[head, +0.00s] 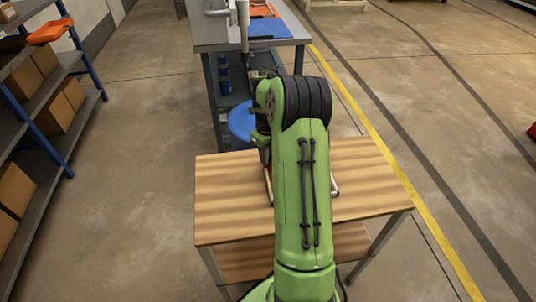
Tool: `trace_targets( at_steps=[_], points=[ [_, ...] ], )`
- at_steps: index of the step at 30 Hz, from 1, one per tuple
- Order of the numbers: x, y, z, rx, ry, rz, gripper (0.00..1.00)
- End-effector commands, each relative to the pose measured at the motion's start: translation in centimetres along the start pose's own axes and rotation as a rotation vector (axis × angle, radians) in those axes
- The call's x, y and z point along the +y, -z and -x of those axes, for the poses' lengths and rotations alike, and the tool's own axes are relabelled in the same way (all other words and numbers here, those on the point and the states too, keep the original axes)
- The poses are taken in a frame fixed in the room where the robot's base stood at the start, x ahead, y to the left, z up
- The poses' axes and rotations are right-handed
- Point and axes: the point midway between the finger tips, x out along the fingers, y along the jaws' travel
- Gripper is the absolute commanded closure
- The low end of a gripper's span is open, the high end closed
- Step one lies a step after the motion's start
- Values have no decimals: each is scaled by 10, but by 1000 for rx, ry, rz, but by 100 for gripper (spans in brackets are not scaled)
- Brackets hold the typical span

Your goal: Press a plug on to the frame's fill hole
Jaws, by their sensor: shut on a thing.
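A wooden-topped table (228,200) stands in front of me. Thin pale edges of a frame-like object (336,191) show on its top at both sides of my green arm; most of it is hidden behind the arm. I cannot make out a plug or the fill hole. My arm reaches over the table, and its wrist part shows at the left of the arm. My gripper and anything in it are hidden behind the arm.
A grey workbench (208,45) with a blue mat (268,29) and an orange tray (262,9) stands beyond the table. A blue round stool seat (240,121) is between them. Shelves with cardboard boxes (58,112) are at left.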

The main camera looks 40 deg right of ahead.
Motion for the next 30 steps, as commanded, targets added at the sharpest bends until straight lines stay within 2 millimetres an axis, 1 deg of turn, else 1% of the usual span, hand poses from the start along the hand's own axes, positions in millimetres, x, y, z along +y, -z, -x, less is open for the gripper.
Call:
trace_targets(
  at_steps=[7, 8, 13, 23, 30],
  points=[
    [0, 1, -1, 3, -2, 0, 100],
    [0, 1, -1, 3, -2, 0, 75],
    [0, 1, -1, 3, -2, 0, 49],
    [0, 0, 2, 2, -1, 0, 49],
    [0, 0, 19, 2, -1, 0, 49]
  ],
)
